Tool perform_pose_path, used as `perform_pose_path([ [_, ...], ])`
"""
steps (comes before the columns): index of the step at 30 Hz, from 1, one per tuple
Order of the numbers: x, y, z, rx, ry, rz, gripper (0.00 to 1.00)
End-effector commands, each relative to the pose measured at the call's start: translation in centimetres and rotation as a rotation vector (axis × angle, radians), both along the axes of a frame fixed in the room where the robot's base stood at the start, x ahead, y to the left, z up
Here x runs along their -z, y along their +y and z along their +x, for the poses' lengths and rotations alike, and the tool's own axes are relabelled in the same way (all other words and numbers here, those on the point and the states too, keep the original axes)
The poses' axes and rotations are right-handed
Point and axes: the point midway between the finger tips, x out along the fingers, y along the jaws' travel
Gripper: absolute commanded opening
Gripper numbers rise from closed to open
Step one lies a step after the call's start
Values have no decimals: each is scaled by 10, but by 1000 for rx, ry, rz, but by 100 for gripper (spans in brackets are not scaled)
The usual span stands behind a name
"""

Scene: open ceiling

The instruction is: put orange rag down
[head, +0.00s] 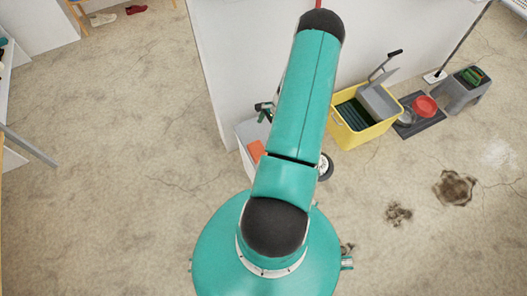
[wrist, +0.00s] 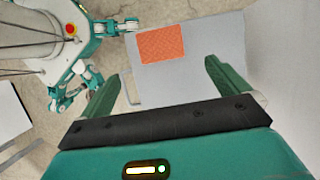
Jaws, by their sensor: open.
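The orange rag (wrist: 161,44) lies flat on a light grey surface (wrist: 202,38) in the wrist view. It is a small rectangle near the surface's far left part. My gripper (wrist: 163,70) is open, with its two green fingers spread apart and nothing between them. The rag is beyond the fingertips in the picture and apart from them. In the head view the orange rag (head: 256,150) shows on top of a pale box-like stand (head: 247,133), partly hidden by my arm.
A white wall stands behind the stand. The left floor is clear.

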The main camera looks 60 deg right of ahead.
Motion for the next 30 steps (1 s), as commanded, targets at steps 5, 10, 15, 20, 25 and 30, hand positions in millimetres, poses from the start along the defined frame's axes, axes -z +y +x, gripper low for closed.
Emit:
perform_pose_path([
  [5, 19, 6, -1, 20, 3, 12, 100],
  [10, 48, 17, 7, 17, 3, 12, 100],
  [15, 75, 26, 13, 17, 2, 9, 100],
  [20, 87, 29, 14, 18, 2, 7, 100],
  [25, 105, 33, 16, 20, 3, 10, 100],
  [30, 128, 38, 21, 20, 2, 8, 100],
])
